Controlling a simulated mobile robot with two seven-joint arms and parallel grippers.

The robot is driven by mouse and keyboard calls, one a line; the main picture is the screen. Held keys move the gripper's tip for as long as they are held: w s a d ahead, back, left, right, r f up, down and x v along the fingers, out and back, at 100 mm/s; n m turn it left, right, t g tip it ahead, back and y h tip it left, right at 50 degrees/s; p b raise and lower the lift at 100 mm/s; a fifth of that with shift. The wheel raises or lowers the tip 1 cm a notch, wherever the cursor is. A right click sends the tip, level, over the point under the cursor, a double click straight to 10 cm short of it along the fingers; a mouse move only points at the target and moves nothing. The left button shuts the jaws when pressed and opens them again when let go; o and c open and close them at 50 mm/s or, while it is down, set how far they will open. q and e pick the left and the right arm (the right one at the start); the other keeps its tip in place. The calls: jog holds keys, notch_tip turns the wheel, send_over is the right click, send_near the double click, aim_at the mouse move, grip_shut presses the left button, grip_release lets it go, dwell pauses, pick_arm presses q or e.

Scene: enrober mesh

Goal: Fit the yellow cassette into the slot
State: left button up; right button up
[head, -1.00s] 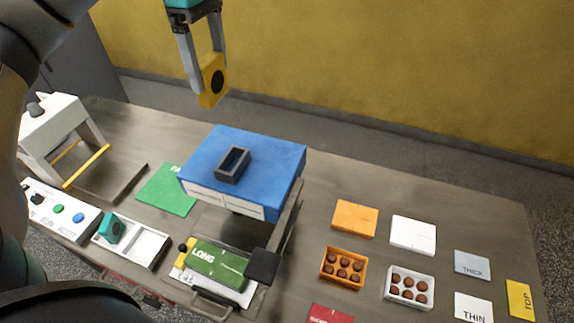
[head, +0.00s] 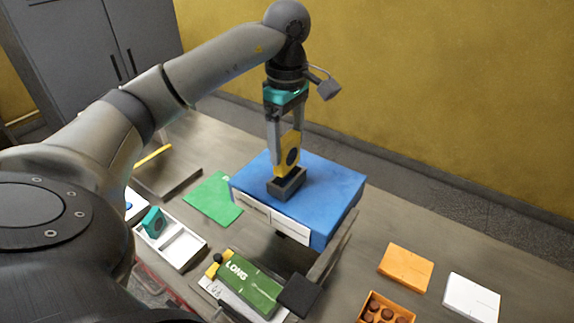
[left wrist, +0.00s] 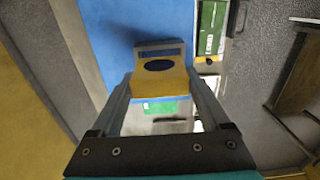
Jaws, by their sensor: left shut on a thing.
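The yellow cassette (head: 291,141) has a dark round spot on its face. My left gripper (head: 286,135) is shut on it and holds it upright over the dark grey slot (head: 287,184). The slot stands up from the top of the blue housing (head: 325,190). The cassette's lower edge is at the slot's mouth; I cannot tell whether it is inside or just above. In the left wrist view the cassette (left wrist: 160,84) sits between the fingers, with the grey slot rim (left wrist: 160,46) just beyond it. My right gripper is not in view.
A white two-part tray (head: 182,252) holds a teal cassette (head: 153,222). A green card (head: 212,199), the green LONG block (head: 245,284), an orange card (head: 405,267), a white card (head: 471,297) and an orange chocolate box (head: 384,312) lie around the housing.

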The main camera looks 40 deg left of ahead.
aim_at(287, 162)
pick_arm(q)
notch_tip(287, 162, down, 5)
dwell(0.4)
jog(key=shift+f, duration=0.2)
jog(key=o, duration=1.3)
jog(key=shift+c, duration=0.2)
jog(key=shift+r, duration=0.15)
